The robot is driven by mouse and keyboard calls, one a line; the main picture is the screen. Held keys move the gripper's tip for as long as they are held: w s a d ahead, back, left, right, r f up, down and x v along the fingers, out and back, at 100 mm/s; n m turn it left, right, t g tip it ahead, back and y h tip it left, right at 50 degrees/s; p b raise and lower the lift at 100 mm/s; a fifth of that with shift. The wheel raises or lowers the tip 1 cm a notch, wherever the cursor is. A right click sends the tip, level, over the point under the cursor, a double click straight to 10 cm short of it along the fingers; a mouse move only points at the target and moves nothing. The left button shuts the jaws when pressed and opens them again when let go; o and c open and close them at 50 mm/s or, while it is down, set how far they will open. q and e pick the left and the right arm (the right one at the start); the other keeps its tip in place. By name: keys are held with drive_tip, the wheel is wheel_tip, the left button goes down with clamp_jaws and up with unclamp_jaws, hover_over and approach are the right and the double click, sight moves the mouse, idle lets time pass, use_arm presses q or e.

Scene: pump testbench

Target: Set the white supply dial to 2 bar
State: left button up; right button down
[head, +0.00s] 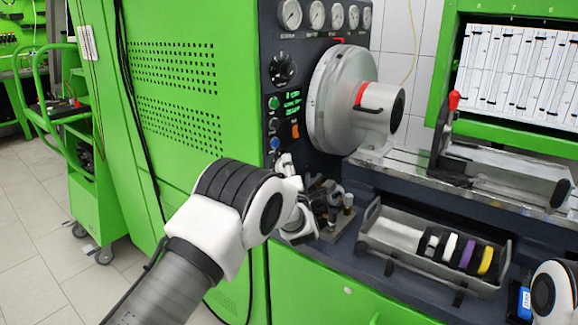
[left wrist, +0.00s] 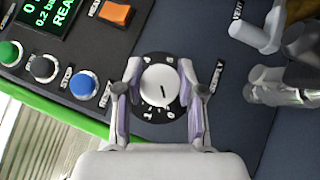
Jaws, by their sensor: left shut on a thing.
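The white supply dial (left wrist: 158,86) is a round knob on a black numbered ring on the dark panel, seen in the left wrist view. A short dark mark shows on its face; I cannot tell surely which number it points to. My left gripper (left wrist: 160,70) has one finger on each side of the knob and is shut on it. In the head view my left gripper (head: 288,178) is at the panel's lower front, and the dial is hidden there. My right gripper is not in view; only part of my right arm shows at the lower right.
A display (left wrist: 48,14) partly reads "0.2 ba". An orange switch (left wrist: 117,13), a green button (left wrist: 10,52) and a blue button (left wrist: 83,87) are close by. A grey tray (head: 390,235) with coloured rings lies right, below the large silver drum (head: 335,100).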

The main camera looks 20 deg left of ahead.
use_arm(q)
drive_tip(key=shift+r+m+g+h+p, duration=0.25)
drive_tip(key=shift+m+g+h+p, duration=0.15)
drive_tip(key=shift+m+p, duration=0.2)
drive_tip(key=m+g+p, duration=0.1)
drive_tip(key=p, duration=0.1)
drive_tip(key=m+g+h+p, duration=0.1)
drive_tip(key=p, duration=0.1)
drive_tip(key=m+g+p, duration=0.1)
drive_tip(key=p, duration=0.2)
drive_tip(key=shift+r+m+g+h, duration=0.25)
drive_tip(key=shift+m+g+h, duration=0.05)
drive_tip(key=m+g+p, duration=0.1)
drive_tip(key=g+p, duration=0.1)
drive_tip(key=p, duration=0.4)
drive_tip(key=m+g+p, duration=0.2)
drive_tip(key=p, duration=0.4)
drive_tip(key=shift+f+g, duration=0.2)
drive_tip(key=shift+g, duration=0.1)
drive_tip(key=shift+f+m+g+p, duration=0.3)
drive_tip(key=shift+g+p, duration=0.2)
drive_tip(key=shift+g, duration=0.1)
drive_tip(key=shift+f+m+g, duration=0.1)
drive_tip(key=shift+m+g, duration=0.3)
drive_tip(key=shift+g, duration=0.3)
drive_tip(key=o, duration=1.2)
drive_tip(key=shift+a, duration=0.1)
drive_tip(key=shift+c, duration=0.2)
